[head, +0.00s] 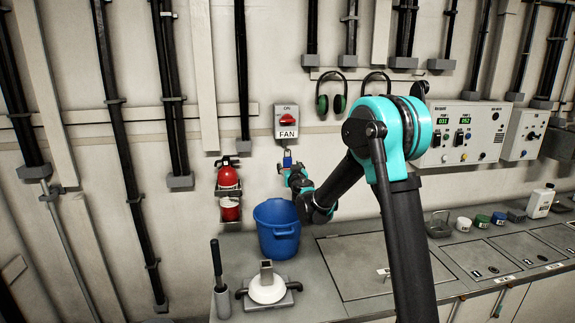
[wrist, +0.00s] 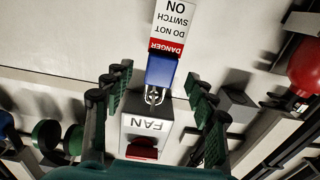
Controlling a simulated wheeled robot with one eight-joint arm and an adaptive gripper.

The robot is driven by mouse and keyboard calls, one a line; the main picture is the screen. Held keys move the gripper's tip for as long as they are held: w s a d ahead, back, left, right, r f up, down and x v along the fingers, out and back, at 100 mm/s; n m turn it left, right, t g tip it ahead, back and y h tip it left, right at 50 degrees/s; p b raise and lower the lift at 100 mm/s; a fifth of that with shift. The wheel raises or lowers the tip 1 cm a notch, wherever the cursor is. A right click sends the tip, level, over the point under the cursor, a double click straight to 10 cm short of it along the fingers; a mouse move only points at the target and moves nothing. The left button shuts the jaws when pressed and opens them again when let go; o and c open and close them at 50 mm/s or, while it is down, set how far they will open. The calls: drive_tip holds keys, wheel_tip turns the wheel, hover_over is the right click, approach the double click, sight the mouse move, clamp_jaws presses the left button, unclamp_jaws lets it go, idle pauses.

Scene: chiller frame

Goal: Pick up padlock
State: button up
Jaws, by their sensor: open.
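The blue padlock (wrist: 161,70) hangs by its metal shackle from the FAN switch box (wrist: 145,132), shown upside down in the wrist view. A red and white danger tag (wrist: 172,30) shows just beyond the padlock. My gripper (wrist: 162,80) is open, with one finger on each side of the padlock and visible gaps between. In the head view the padlock (head: 287,161) is a small blue patch under the FAN box (head: 287,121), and my gripper (head: 289,172) is just below it, its fingers too small to make out.
A red fire extinguisher (head: 228,179) is on the wall left of my gripper. A blue bucket (head: 277,228) stands on the counter below. Green ear defenders (head: 331,104) hang to the right of the box. Control boxes (head: 463,133) are further right.

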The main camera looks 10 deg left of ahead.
sight(288, 162)
drive_tip(key=x, duration=0.4)
drive_tip(key=shift+w+r, duration=0.15)
drive_tip(key=shift+a, duration=0.1)
clamp_jaws()
